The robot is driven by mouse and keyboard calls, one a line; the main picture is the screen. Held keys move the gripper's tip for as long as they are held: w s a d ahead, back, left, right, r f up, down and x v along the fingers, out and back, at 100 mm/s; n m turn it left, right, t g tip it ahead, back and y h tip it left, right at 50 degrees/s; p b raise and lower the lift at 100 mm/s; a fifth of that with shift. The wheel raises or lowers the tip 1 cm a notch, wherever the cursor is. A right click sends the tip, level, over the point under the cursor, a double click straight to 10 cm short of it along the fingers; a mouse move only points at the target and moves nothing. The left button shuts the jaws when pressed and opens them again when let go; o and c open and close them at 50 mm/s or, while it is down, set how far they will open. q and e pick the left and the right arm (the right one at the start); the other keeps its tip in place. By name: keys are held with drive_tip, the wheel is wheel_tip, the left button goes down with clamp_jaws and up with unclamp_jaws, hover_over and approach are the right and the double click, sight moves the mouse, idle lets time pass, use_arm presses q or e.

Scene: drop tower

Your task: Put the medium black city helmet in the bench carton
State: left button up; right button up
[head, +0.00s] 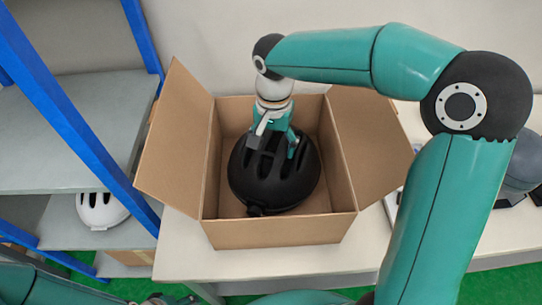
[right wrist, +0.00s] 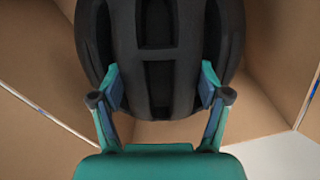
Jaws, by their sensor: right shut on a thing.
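The black helmet (head: 272,183) is inside the open bench carton (head: 280,232), within its walls. I cannot tell whether it rests on the carton floor. My right gripper (head: 279,143) reaches down from above and is shut on the helmet's vented shell.
The carton stands on a pale bench (head: 300,263) with its side flaps (head: 176,135) spread open. A blue-posted shelf rack (head: 75,120) stands at the left, with a white helmet (head: 101,209) on a lower shelf. A grey object (head: 524,165) sits at the right behind my arm.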

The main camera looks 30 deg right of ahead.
drive_tip(key=shift+f, duration=2.15)
drive_tip(key=o, duration=1.8)
drive_tip(key=shift+f, duration=0.1)
wheel_tip(320, 180, up, 12)
drive_tip(key=shift+s, duration=0.1)
